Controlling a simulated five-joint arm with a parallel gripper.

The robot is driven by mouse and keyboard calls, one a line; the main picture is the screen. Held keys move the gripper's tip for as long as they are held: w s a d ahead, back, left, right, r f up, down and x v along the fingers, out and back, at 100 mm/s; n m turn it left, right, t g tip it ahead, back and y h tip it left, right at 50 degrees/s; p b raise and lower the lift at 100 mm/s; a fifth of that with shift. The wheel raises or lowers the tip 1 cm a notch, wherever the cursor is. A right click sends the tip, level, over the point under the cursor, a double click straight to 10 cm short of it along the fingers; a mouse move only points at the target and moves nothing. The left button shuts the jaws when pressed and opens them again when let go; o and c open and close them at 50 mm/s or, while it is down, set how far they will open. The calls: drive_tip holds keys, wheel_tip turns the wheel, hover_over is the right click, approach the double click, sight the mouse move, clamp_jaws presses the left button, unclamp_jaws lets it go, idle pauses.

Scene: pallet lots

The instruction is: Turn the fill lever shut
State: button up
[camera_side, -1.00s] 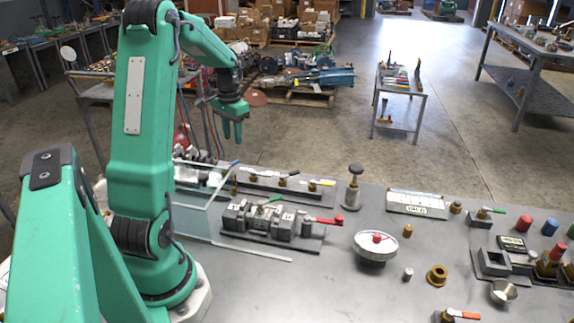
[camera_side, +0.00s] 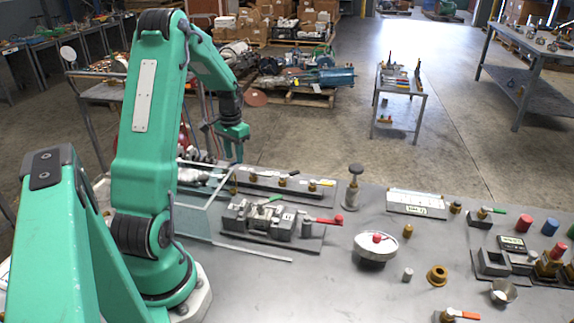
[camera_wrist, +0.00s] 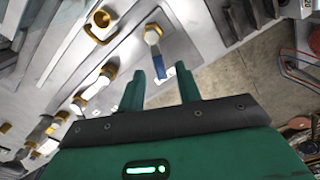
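My gripper (camera_side: 233,154) hangs fingers down above the left end of a valve row (camera_side: 262,187) on the grey bench. In the wrist view my gripper (camera_wrist: 160,76) is open, its two green fingers apart with nothing held. A blue-handled lever (camera_wrist: 158,65) on a brass fitting lies just ahead of the fingers, its handle end toward the gap between them. Further valves with pale handles (camera_wrist: 97,88) stand in line to its left. I cannot read a label that tells which lever is the fill lever.
A clear-walled guard (camera_side: 196,218) stands left of the valves. A grey block assembly (camera_side: 262,220) with green and red handles (camera_side: 328,220) is in front.

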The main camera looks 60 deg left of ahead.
drive_tip(key=shift+f, duration=0.5)
clamp_jaws()
